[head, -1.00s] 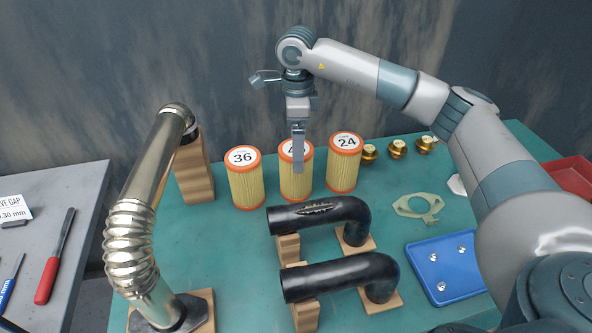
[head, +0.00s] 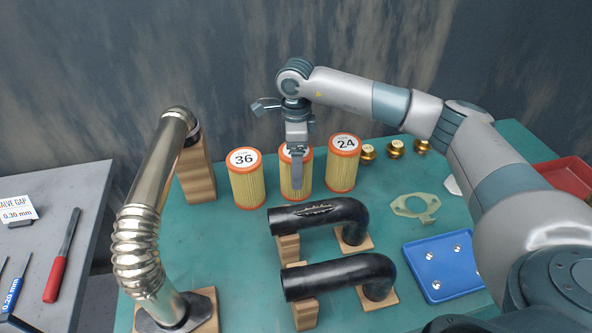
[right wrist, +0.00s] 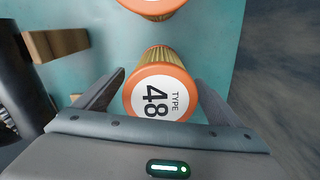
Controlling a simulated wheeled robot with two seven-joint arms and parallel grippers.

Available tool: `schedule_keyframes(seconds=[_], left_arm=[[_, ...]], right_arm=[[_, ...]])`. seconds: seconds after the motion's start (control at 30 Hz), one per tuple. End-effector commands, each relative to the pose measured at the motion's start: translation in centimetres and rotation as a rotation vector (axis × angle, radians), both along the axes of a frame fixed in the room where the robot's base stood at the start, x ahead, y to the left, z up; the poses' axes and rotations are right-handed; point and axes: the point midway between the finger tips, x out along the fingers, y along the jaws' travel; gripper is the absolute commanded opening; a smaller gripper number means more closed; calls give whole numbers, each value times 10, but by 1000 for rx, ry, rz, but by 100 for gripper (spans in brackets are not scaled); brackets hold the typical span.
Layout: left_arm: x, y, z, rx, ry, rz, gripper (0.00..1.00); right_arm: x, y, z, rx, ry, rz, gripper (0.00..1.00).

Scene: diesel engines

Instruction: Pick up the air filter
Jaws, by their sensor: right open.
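Three air filters stand upright in a row on the green table, each with an orange rim and yellow pleats. They are the filter marked 36 (head: 246,180), the middle filter (head: 286,182) and the filter marked 24 (head: 343,165). The right wrist view shows the middle one as type 48 (right wrist: 160,98). My right gripper (head: 298,185) points down at the middle filter and hides part of it and its label. In the right wrist view my right gripper (right wrist: 158,85) is open, its fingers on either side of the type 48 filter. My left gripper is not in view.
Two black pipes (head: 320,214) on wooden blocks lie in front of the filters. A shiny metal pipe (head: 150,200) stands at left. Brass fittings (head: 395,148), a pale gasket (head: 414,206) and a blue tray (head: 445,284) are at right.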

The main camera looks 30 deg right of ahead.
Motion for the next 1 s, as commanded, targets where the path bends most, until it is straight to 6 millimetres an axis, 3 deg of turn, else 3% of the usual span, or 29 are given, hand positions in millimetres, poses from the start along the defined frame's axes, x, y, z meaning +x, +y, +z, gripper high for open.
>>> schedule_keyframes(seconds=[0.3,0.5,1.0], left_arm=[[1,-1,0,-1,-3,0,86],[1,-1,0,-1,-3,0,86],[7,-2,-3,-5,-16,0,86]], right_arm=[[0,0,0,1,0,0,87],[0,0,0,1,0,0,39],[1,0,11,3,-4,0,39]])
